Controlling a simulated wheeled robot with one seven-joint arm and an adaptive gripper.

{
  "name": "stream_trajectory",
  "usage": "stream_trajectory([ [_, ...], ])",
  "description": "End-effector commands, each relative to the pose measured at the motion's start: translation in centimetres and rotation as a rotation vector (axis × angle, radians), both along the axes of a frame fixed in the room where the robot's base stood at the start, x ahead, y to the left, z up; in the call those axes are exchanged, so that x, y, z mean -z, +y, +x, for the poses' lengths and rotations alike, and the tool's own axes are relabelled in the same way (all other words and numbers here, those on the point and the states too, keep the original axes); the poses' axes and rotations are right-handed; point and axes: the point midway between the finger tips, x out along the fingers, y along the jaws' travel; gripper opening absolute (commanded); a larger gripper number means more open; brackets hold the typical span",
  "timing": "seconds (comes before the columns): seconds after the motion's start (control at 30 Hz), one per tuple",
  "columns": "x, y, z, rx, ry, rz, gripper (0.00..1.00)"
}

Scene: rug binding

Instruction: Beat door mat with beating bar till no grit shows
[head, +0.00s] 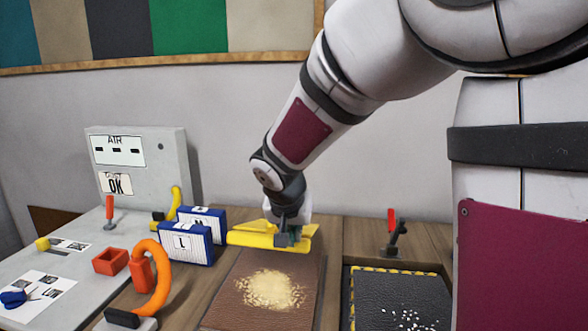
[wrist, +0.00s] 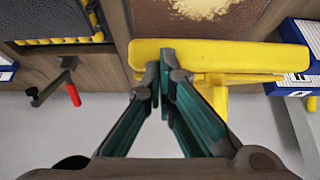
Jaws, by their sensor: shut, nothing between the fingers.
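A brown mat (head: 255,305) lies on the bench with a pile of pale tan grit (head: 270,289) on its middle. It also shows at the top of the wrist view (wrist: 145,18). A yellow bar (head: 252,238), seemingly the beating bar, lies at the mat's far edge; in the wrist view (wrist: 235,55) it runs across below the mat. My gripper (head: 291,236) is over the bar, its fingers together with nothing held between them. In the wrist view the fingertips (wrist: 165,58) overlap the bar's left part; I cannot tell whether they touch it.
A black mat (head: 400,300) with white specks and yellow-marked edging lies to the right. A red-handled clamp (head: 391,232) stands behind it. Blue-and-white boxes (head: 186,243) stand left of the bar. An orange hooked tool (head: 150,278), red bin (head: 110,261) and grey panel box (head: 140,165) are further left.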

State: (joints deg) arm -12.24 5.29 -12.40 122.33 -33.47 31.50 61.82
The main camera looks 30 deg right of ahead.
Motion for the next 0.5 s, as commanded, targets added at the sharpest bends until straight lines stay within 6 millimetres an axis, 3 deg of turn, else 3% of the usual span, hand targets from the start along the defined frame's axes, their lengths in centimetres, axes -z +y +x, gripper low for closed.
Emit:
stream_trajectory([
  [0.5, 4.4, 0.7, -0.3, -0.008, -0.106, -0.070, 0.00],
])
